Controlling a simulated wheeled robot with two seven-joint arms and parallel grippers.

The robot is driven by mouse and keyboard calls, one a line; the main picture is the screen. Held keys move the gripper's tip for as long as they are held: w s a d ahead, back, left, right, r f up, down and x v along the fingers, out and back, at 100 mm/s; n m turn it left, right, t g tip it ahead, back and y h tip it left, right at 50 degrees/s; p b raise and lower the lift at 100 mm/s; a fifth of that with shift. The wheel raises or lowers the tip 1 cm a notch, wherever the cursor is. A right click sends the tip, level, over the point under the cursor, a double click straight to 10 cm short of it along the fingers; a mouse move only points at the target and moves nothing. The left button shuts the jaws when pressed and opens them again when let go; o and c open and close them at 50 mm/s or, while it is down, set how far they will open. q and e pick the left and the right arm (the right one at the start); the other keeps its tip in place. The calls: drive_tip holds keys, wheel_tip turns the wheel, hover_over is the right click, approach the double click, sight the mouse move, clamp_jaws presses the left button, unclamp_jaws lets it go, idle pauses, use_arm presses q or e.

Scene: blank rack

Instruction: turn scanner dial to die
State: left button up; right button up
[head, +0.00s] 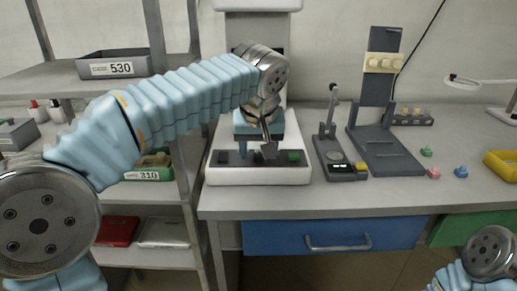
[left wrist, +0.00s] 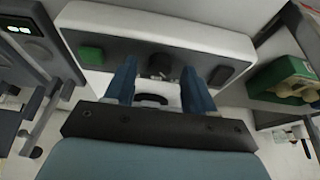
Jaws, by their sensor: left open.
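The scanner is a white machine (head: 215,172) on the bench, with a dark front panel carrying a green button (head: 294,156), a dark button (head: 223,157) and a dark dial between them. In the left wrist view the dial (left wrist: 158,66) shows between the two blue fingers, with the green button (left wrist: 90,55) to the left and the dark button (left wrist: 220,75) to the right. My left gripper (left wrist: 160,82) is open and straddles the dial's place; contact cannot be told. In the head view my left wrist partly hides the panel. Dial markings are unreadable. My right gripper is out of view.
A small device with a lit display (head: 341,167) and a dark stand (head: 385,155) stand right of the scanner. Small coloured pieces and a yellow bin (head: 502,165) lie farther right. A shelf with a grey bin marked 530 (head: 121,66) and a green bin (head: 150,175) is left.

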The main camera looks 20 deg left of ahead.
use_arm(q)
drive_tip(key=shift+f, duration=0.25)
clamp_jaws()
